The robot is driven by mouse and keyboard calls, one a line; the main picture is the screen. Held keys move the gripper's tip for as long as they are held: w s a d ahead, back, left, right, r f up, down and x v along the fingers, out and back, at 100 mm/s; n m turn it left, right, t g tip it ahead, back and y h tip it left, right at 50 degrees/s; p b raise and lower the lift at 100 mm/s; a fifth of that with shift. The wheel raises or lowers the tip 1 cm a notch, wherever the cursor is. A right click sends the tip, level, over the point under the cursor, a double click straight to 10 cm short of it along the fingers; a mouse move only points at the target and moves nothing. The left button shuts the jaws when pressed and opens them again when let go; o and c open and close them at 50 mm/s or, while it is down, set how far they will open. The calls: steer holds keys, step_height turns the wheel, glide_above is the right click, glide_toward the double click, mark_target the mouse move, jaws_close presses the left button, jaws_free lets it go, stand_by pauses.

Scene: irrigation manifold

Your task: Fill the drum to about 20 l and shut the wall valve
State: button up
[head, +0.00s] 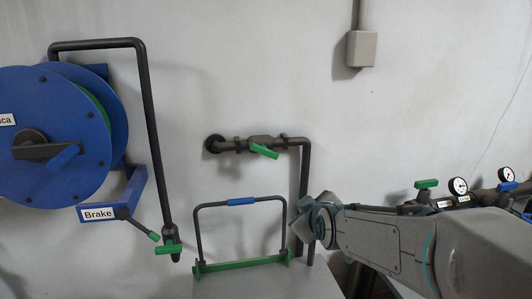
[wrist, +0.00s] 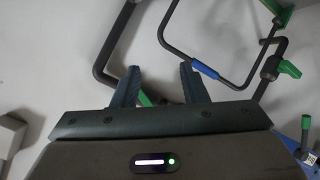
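The wall valve (head: 262,143) sits on a dark horizontal pipe on the back wall, its green lever (head: 265,152) slanting slightly down to the right. My gripper (head: 303,218) is below and to the right of it in the head view. In the wrist view my gripper (wrist: 158,82) has its two fingers spread, with nothing held. A bit of green (wrist: 145,98), probably the valve lever, shows between the fingers; the rest is hidden by the gripper body. I cannot tell whether a finger touches it. I see no drum that I can identify, and no water level.
A blue hose reel (head: 60,165) with a brake lever (head: 140,226) is at left. Beside it hangs a pipe with a green-handled valve (head: 168,248). A black frame with a blue grip (head: 241,201) stands below the wall valve. Gauges (head: 458,186) are at right.

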mark_target(263, 152)
steer(key=w+a+r+n+t+y, duration=0.2)
steer(key=w+a+r+n+t, duration=0.35)
steer(key=w+a+r, duration=0.2)
steer(key=p+x, duration=0.1)
steer(key=x, duration=0.3)
steer(key=p+x, duration=0.1)
steer(key=x, duration=0.4)
steer(key=a+p+x, duration=0.1)
steer(key=x, duration=0.3)
steer(key=shift+w+f, duration=0.25)
jaws_close()
